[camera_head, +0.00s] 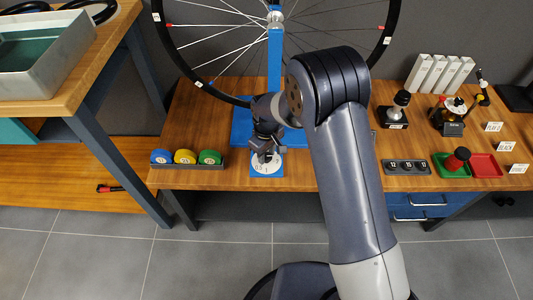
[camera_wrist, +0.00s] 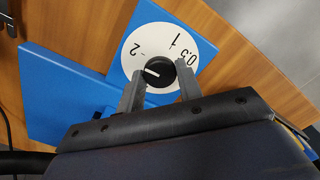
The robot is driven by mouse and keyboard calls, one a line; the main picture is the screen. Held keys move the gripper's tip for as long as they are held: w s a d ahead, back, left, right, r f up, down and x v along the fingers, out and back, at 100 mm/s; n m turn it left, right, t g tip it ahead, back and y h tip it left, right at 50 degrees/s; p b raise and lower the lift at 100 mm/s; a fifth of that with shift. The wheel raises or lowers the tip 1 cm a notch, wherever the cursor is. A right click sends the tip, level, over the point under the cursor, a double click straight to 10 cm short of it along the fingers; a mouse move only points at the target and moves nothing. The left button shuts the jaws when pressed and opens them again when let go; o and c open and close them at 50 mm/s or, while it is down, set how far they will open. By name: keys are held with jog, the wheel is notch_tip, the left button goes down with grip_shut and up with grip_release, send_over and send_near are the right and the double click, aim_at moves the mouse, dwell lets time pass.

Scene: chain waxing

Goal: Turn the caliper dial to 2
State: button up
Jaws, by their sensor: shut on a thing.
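The caliper dial is a black knob (camera_wrist: 160,72) on a white round face (camera_wrist: 150,37) marked 0.5, 1 and 2, set on a blue plate. In the wrist view the knob's white pointer line points left, just below the 2 and away from the 1 and 0.5. My gripper (camera_wrist: 161,78) is shut on the knob, one finger on each side. In the head view my gripper (camera_head: 265,154) is above the dial plate (camera_head: 267,170) at the table's front edge and hides the knob.
A bicycle wheel (camera_head: 250,101) stands on a blue stand (camera_head: 275,60) behind the dial. A tray of coloured discs (camera_head: 185,158) is to the left. A panel with several numbered buttons (camera_head: 406,168), a green tray (camera_head: 444,171) and a red tray (camera_head: 484,165) are to the right.

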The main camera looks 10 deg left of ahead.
aim_at(267, 156)
jog(key=shift+m, duration=0.4)
jog(key=o, duration=1)
notch_tip(267, 156, up, 11)
jog(key=p, duration=0.1)
jog(key=shift+f, duration=0.1)
notch_tip(267, 156, down, 11)
jog(key=shift+r+b, duration=0.1)
jog(key=shift+b, duration=0.4)
